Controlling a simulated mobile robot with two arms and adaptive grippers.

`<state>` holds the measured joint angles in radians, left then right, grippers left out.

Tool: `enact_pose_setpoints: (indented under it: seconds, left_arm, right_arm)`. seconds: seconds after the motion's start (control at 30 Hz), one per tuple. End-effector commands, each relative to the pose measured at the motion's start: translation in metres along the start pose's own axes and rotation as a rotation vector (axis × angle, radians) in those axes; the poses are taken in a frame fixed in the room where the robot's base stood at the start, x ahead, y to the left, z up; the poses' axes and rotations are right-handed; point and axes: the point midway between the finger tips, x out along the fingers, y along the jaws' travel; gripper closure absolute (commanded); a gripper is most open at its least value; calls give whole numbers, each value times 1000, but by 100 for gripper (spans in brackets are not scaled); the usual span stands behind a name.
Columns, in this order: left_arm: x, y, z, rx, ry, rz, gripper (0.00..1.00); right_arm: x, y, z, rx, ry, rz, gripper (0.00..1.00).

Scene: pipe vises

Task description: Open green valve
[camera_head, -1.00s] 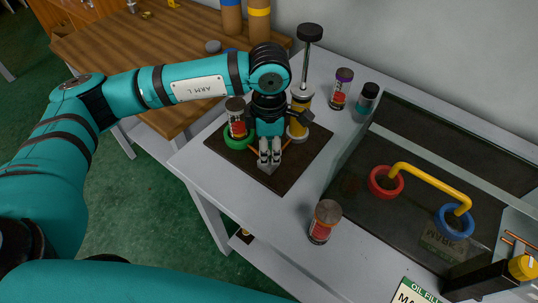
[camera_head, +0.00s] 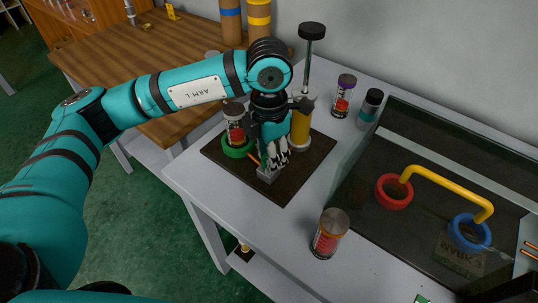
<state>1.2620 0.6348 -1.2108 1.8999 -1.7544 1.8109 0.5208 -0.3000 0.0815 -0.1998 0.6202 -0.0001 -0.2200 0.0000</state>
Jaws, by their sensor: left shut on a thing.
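The green ring-shaped valve (camera_head: 236,149) lies on a dark board on the grey table, with a red-labelled can (camera_head: 234,124) standing upright in it. A yellow cylinder (camera_head: 300,126) with a tall black-knobbed rod stands on the board's right side. My left gripper (camera_head: 274,162) points down between them, just right of the green ring. Its fingers are shut on a small grey block (camera_head: 267,174) at the board's front. An orange rod shows beside the fingers. The fingers and wrist hide part of the block and the rod.
A loose can (camera_head: 330,233) stands at the table's front edge. A purple-capped can (camera_head: 343,95) and a black-capped bottle (camera_head: 370,104) stand behind. At right, a dark tank holds a red ring (camera_head: 394,192), a blue ring (camera_head: 470,232) and a yellow pipe (camera_head: 440,186).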

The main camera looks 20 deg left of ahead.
Motion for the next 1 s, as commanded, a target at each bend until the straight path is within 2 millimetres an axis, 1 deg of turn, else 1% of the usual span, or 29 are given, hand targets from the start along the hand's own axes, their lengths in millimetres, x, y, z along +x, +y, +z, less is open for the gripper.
enact_pose_setpoints:
  seconds: [0.3, 0.33, 0.5, 0.8, 0.87, 0.97, 1.0]
  left_arm:
    - [-2, 1, 1, -2, -4, 2, 100]
    - [-2, 1, 1, -2, -4, 2, 68]
    - [-1, 1, 1, -2, -3, 1, 47]
    - [-3, 0, 0, -1, -2, 0, 47]
    - [-8, 0, 1, -1, -3, 0, 47]
    - [-22, 1, 1, -1, -5, 2, 47]
    - [-30, 0, 1, 0, -6, 1, 47]
  right_arm:
    - [0, 0, 0, 0, 0, 0, 60]
    - [0, 0, 0, 0, 0, 0, 60]
    - [0, 0, 0, 0, 0, 0, 60]
    - [0, -2, -1, 0, 1, -2, 60]
    - [0, -2, -1, 0, 1, -2, 60]
    - [0, -2, 0, 0, 1, -2, 60]
    - [0, -2, 0, 0, 1, -2, 60]
